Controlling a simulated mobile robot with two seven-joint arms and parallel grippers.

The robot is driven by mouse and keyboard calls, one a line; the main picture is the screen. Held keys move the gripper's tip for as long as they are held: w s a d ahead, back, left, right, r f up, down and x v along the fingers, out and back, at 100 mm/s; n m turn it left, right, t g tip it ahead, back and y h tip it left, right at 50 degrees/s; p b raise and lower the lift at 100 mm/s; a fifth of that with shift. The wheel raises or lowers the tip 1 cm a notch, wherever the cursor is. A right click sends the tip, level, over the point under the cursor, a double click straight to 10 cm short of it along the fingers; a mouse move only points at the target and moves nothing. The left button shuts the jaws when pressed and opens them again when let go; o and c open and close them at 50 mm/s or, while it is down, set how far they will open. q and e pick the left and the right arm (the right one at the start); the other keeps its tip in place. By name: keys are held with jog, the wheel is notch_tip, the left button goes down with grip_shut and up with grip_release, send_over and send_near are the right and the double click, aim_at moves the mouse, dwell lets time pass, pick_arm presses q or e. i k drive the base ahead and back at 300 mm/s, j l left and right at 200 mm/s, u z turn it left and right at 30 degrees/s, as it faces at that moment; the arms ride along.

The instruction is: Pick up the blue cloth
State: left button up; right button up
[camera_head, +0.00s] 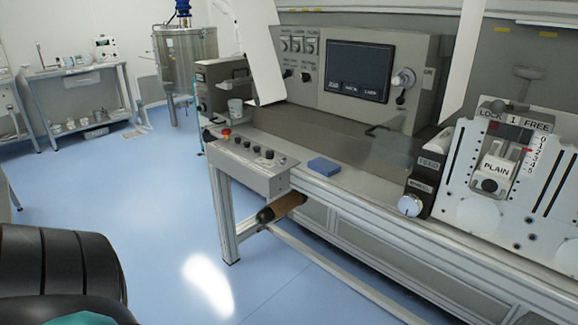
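The blue cloth (323,166) is a small, flat, folded block. It lies on the front edge of the grey machine bench (345,178), just right of the control box. Nothing touches it or covers it in this view.
The sloped control box (250,163) with knobs and a red button stands left of the cloth. A dark-ended brown cylinder (282,207) juts out below it. A panel marked PLAIN (497,170) stands at right. Blue floor (170,200) lies open in front. Two white slabs hang from above.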

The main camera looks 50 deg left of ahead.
aim_at(323, 166)
jog(key=u, duration=1.25)
